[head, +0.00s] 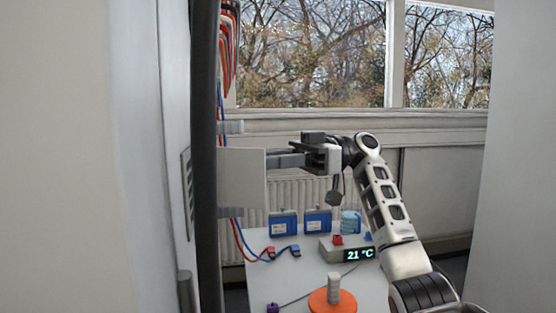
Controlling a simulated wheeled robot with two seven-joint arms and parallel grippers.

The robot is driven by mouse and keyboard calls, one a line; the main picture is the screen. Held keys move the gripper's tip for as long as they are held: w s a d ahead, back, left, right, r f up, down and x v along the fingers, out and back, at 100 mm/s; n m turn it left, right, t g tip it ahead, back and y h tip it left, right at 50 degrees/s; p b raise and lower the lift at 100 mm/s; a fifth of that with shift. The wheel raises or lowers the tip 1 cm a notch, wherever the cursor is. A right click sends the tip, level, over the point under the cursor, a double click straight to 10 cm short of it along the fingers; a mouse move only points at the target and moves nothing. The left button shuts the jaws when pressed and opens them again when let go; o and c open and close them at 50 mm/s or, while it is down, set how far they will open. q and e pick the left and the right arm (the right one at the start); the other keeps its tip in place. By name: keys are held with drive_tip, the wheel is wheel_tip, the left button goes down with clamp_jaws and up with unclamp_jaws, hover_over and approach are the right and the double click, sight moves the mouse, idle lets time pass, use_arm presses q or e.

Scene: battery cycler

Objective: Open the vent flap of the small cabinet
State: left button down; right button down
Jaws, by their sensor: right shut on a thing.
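The vent flap (240,182), a flat light-grey panel, stands out to the right from behind the dark upright edge of the cabinet (204,130). My right gripper (283,160) comes in from the right, its fingers pointing left, and is shut on the flap's right edge near the top. The fingertips are partly hidden at the panel. The flap's left side is hidden behind the dark edge. My left gripper is not in view.
Below is a white table (305,275) with blue battery packs (283,223), a display box (350,252) reading 21 °C, and an orange disc (332,301) with a grey post. Red and blue cables (238,240) hang by the cabinet. A slotted grille (187,193) is at left.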

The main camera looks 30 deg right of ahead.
drive_tip(key=shift+w+a+t, duration=0.3)
drive_tip(key=shift+w, duration=0.1)
drive_tip(key=c, duration=1.6)
unclamp_jaws()
drive_tip(key=shift+w+a, duration=0.1)
drive_tip(key=v, duration=1.2)
drive_tip(key=shift+s+d+b, duration=0.2)
drive_tip(key=shift+d+b, duration=0.15)
